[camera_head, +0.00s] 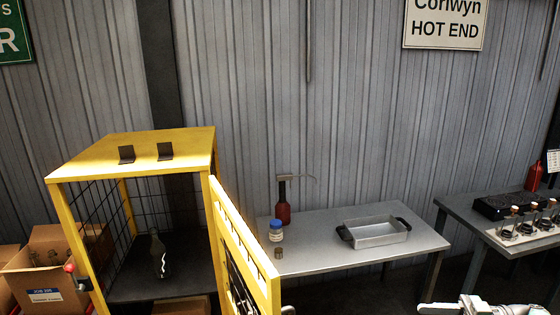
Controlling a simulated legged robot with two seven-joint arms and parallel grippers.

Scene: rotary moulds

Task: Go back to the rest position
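My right gripper (438,308) shows at the bottom edge, right of centre, as a pale metal finger pointing left with part of the wrist behind it. The frame cuts it off, so I cannot tell whether it is open or shut. No held object shows at it. It is in front of the grey table (330,264) and apart from it in the picture. I cannot make out my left gripper. A small pale metal piece (288,310) shows at the bottom edge beside the yellow door (243,255), but I cannot tell what it is.
The yellow cage (90,168) at left has its door swung outward; a dark bottle (159,254) stands inside. The table bears a metal tray (378,234), a red bottle (283,211) and a blue-lidded jar (275,232). A second table (452,207) is at right, cardboard boxes (40,275) at left.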

